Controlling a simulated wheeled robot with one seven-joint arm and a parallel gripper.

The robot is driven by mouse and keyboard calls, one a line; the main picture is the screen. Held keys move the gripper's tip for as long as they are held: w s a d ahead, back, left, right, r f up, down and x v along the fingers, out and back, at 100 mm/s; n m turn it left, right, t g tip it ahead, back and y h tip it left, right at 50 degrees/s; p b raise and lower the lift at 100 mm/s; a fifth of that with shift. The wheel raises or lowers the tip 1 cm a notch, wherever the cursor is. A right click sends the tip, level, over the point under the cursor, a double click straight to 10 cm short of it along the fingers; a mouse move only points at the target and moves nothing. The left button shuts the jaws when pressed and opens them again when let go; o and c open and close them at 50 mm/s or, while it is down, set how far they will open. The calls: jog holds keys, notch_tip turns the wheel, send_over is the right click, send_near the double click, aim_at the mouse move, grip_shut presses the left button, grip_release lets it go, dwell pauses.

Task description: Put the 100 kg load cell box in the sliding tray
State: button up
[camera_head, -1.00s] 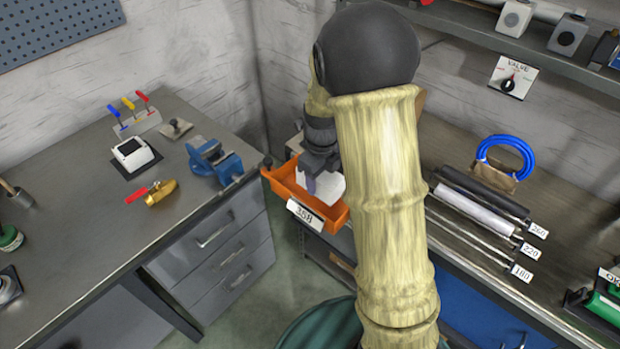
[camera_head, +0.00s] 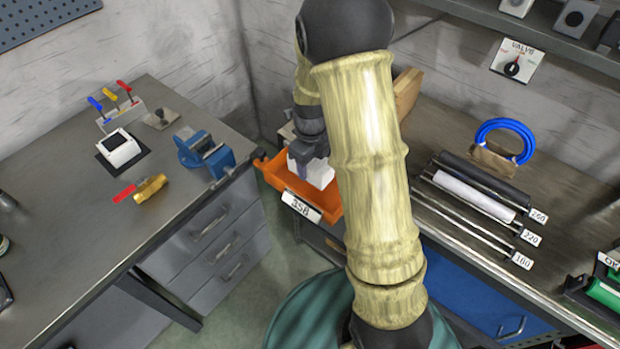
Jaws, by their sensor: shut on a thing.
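An orange tray (camera_head: 318,206) with a label reading 358 sits at the corner end of the right bench, partly hidden behind my arm. A white box (camera_head: 319,174) is at the tray, over or inside its opening; I cannot tell whether it touches the tray floor. My gripper (camera_head: 304,165) points down and is shut on the white box. Any print on the box is too small to read.
A blue vise (camera_head: 204,154) stands on the left bench near the tray. A wooden board (camera_head: 407,92) stands behind my arm.

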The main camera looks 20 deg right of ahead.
jog(key=shift+s+d+f, duration=0.1)
jog(key=shift+d+f, duration=0.15)
jog(key=shift+f, duration=0.8)
jog(key=shift+a, duration=0.25)
jog(key=shift+s+f, duration=0.1)
jog(key=shift+f, duration=1.8)
jog(key=shift+f, duration=0.15)
jog(key=o, duration=1.4)
